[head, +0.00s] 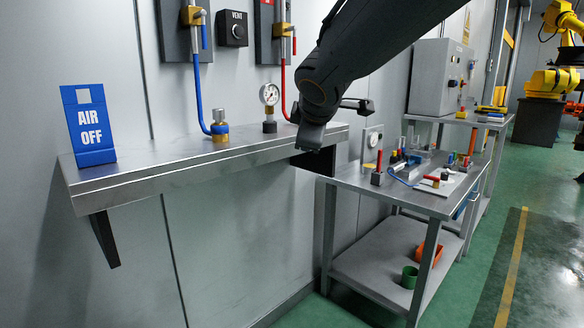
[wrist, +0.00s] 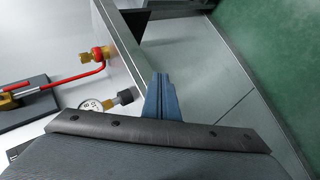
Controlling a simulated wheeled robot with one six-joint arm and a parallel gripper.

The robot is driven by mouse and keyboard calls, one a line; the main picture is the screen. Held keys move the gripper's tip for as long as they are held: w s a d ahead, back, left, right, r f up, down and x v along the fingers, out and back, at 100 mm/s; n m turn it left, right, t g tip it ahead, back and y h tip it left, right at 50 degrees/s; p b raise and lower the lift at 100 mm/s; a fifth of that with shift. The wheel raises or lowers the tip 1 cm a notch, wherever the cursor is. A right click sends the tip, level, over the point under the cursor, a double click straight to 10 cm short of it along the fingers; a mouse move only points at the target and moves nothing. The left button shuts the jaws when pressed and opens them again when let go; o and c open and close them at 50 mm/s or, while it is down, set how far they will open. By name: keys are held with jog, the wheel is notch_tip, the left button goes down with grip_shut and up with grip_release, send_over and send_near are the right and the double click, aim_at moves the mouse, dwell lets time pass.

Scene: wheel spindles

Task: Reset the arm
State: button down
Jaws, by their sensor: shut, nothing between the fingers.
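My gripper (wrist: 160,97) shows in the wrist view as two blue-grey fingers pressed together, with nothing between them. The fingers are seen against the metal shelf's edge and the grey surface beyond it. In the head view my dark arm reaches down from the top right and its wrist bends over the right part of the wall shelf (head: 200,158). The fingertips are hard to make out there. I cannot tell how far the fingers are from the shelf.
A blue AIR OFF sign (head: 90,128) stands at the shelf's left end. A pressure gauge (head: 269,95) and a brass fitting with a blue hose (head: 201,90) stand on the shelf. A cluttered steel bench (head: 440,207) is at right. Green floor (head: 545,180) is open beyond.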

jog(key=s+d+f+m+g, duration=0.1)
jog(key=s+d+f+m, duration=0.25)
jog(key=f, duration=0.25)
jog(key=s+d+f+m+g+h, duration=0.1)
jog(key=s+d+f+m+g, duration=0.1)
jog(key=s+d+f, duration=0.3)
jog(key=s+d+f+m+g, duration=0.1)
jog(key=d+f+m, duration=0.15)
jog(key=f, duration=0.45)
jog(key=s+d+f+m+g, duration=0.45)
jog(key=s+f+m, duration=0.35)
jog(key=s+f, duration=0.4)
jog(key=s+a+f+n+g+b, duration=0.1)
jog(key=s+a+f+n+b, duration=0.3)
jog(key=a, duration=0.5)
jog(key=s+a+f+n+g+b, duration=0.1)
jog(key=s+a+f+n+b, duration=0.1)
jog(key=s+a+b, duration=0.6)
jog(key=d+r+m+p, duration=0.3)
jog(key=d+r+p, duration=0.5)
jog(key=r+p, duration=0.3)
jog(key=d+r+m+p, duration=0.2)
jog(key=d+r+p, duration=0.7)
jog(key=p, duration=0.8)
notch_tip(320, 180, up, 3)
jog(key=shift+w+f+m, duration=0.1)
jog(key=shift+w+m, duration=0.25)
jog(key=shift+m, duration=0.05)
